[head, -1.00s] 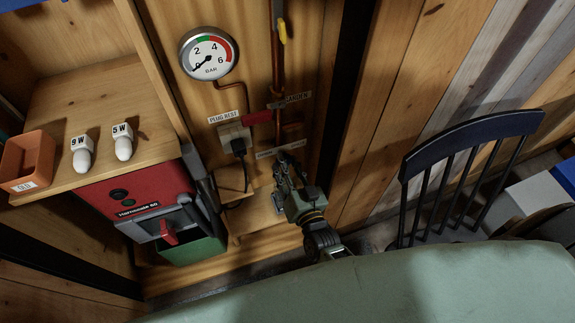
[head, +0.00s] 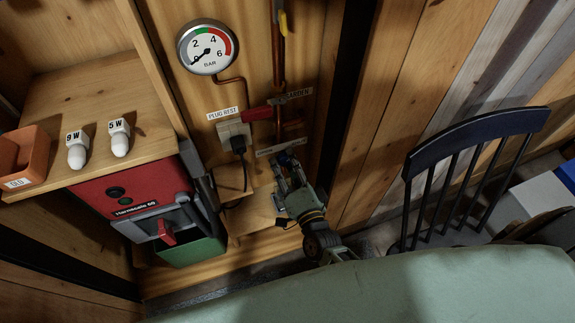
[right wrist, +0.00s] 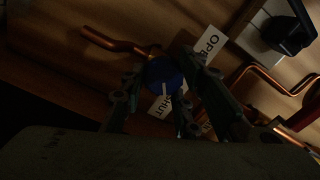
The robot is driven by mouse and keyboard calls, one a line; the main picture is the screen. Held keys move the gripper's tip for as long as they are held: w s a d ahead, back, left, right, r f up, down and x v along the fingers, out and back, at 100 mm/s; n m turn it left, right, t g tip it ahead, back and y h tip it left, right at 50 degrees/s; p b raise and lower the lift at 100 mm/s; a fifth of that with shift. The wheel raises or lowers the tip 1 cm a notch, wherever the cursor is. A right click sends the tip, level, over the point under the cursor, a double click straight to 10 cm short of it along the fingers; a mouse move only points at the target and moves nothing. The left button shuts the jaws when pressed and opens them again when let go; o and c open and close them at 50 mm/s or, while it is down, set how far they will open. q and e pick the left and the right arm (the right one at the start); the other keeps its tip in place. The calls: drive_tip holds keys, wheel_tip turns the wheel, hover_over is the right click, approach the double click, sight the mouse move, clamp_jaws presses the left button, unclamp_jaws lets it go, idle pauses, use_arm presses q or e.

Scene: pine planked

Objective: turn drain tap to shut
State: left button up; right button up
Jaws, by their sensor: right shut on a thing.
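The drain tap is a round blue knob with a white line; it shows in the right wrist view (right wrist: 163,76) and small in the head view (head: 285,158). A white label (right wrist: 211,45) behind it reads OPEN at its upper end and SHUT at its lower end. The knob's white line points down, toward the SHUT end. My right gripper (head: 288,167) has its fingers around the knob and is shut on it; its fingers also show in the right wrist view (right wrist: 160,90). My left gripper is not in view.
Copper pipes, a red lever (head: 256,113) and a plug in a socket (head: 236,138) are close above the tap. A pressure gauge (head: 207,48) hangs higher. A red heater box (head: 135,195) stands left, a dark chair (head: 470,140) right, and a green surface (head: 400,285) in front.

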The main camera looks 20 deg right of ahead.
drive_tip(key=shift+d+m, duration=0.25)
drive_tip(key=shift+m, duration=0.45)
drive_tip(key=o, duration=1.1)
drive_tip(key=shift+w, duration=0.1)
drive_tip(key=shift+s+a+f, duration=0.1)
drive_tip(key=shift+s, duration=0.15)
drive_tip(key=s, duration=1.1)
drive_tip(key=shift+s+d, duration=0.3)
